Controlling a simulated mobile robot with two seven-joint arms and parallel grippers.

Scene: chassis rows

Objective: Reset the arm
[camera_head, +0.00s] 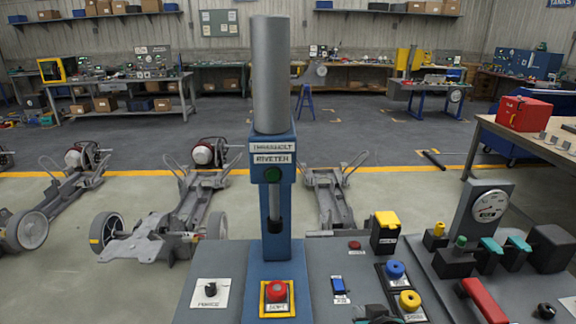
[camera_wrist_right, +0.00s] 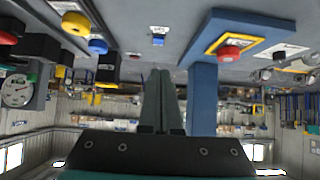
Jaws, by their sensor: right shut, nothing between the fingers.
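My right gripper (camera_wrist_right: 160,74) shows in the right wrist view, where the scene appears upside down. Its two grey fingers are together, with nothing between them. They point toward the grey console (camera_head: 220,264), near the blue press column (camera_wrist_right: 202,100) and a small blue switch (camera_wrist_right: 158,41). I see no contact between the fingers and any control. In the head view I cannot clearly make out the right gripper. A dark and teal shape at the bottom edge is too cut off to identify. My left gripper is in neither view.
The press (camera_head: 271,150) stands upright mid-console, with a red button (camera_head: 277,291) on a yellow-edged plate before it. Blue and yellow knobs, a yellow-topped black block (camera_head: 385,232), teal levers and a gauge (camera_head: 490,206) crowd the right. Chassis frames (camera_head: 170,225) lie on the floor behind.

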